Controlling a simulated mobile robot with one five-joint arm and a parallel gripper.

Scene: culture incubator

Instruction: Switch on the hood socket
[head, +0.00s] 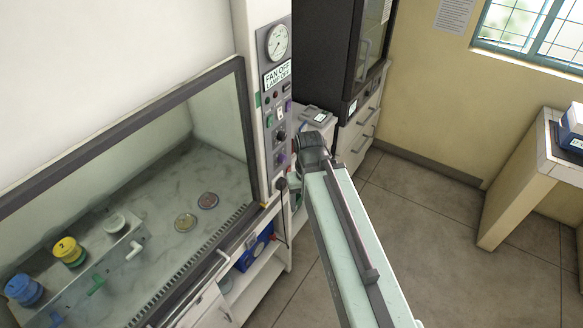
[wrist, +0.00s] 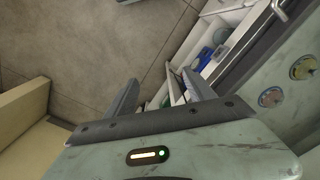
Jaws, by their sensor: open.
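The hood's control panel (head: 277,100) is on the front post, right of the sash. It carries a round gauge (head: 277,42), a display (head: 277,76) reading "FAN OFF" with a lamp line below, and several small buttons and knobs. A black round fitting with a cable (head: 281,184), perhaps the socket with a plug, sits low on the post. I cannot make out its switch or its state. My gripper (head: 312,150) is just right of the panel's lower part, apart from it as far as I can tell. In the wrist view my gripper (wrist: 160,76) has its fingers spread, with nothing between them.
A dark incubator (head: 330,50) stands behind. Open shelves with a blue box (head: 254,248) are under the hood. Floor (head: 430,230) at right is clear.

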